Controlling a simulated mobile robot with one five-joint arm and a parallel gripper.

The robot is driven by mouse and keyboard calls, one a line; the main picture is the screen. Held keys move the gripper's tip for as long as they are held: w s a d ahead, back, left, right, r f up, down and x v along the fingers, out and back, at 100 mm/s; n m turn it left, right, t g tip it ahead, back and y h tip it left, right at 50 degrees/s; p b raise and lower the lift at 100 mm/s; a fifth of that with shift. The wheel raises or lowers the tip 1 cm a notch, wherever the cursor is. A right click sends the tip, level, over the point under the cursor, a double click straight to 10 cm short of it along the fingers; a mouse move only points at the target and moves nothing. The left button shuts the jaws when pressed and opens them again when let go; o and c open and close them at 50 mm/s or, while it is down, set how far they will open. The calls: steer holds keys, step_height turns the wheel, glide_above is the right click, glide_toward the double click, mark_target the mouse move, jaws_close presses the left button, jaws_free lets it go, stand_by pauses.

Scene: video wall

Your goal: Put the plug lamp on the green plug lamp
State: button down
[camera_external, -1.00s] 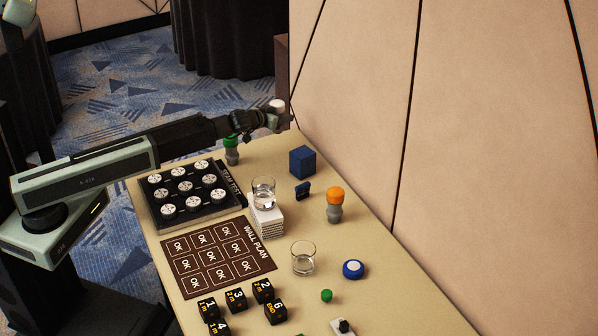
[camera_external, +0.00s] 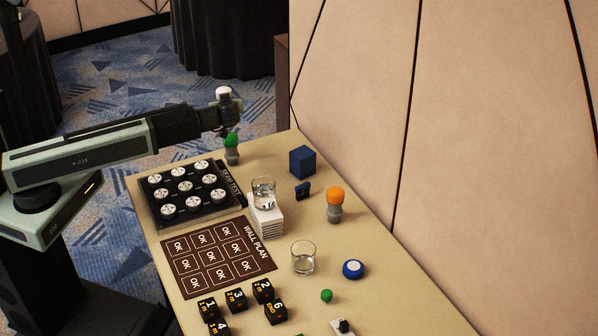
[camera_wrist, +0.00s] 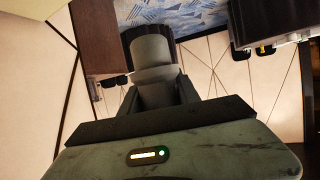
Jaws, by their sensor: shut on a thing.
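My gripper (camera_external: 224,118) is shut on a plug lamp with a white top (camera_external: 223,92) and holds it upright in the air. In the wrist view the lamp's grey body (camera_wrist: 152,58) sits between the fingers (camera_wrist: 158,92); its white top cannot be made out there. The green plug lamp (camera_external: 231,141), with a green dome on a grey base, stands upright at the table's far left corner. In the outside view the held lamp appears above it and slightly left, apart from it. How far they are apart in depth cannot be told.
A black tray of white round pieces (camera_external: 146,207) lies nearest the green lamp. A glass (camera_external: 263,190) stands on a white stack (camera_external: 267,222). A blue box (camera_external: 302,160) and an orange-topped lamp (camera_external: 335,204) stand to the right, near the panelled wall (camera_external: 480,150).

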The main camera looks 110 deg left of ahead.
steer(key=shift+t, duration=0.3)
steer(key=r+p, duration=0.1)
steer(key=w+d+r, duration=0.1)
steer(key=w+d+r+p, duration=0.1)
steer(key=r, duration=0.1)
steer(key=shift+w+d+r+p, duration=0.1)
steer(key=shift+w+d+p, duration=0.15)
steer(key=shift+p, duration=0.05)
step_height(320, 180, down, 9)
steer(key=b, duration=0.8)
steer(key=shift+r+b, duration=0.15)
steer(key=shift+b, duration=0.2)
steer(key=shift+r, duration=0.25)
steer(key=shift+f, duration=0.25)
steer(key=c, duration=0.9)
jaws_free()
steer(key=shift+r, duration=0.1)
steer(key=shift+r, duration=0.1)
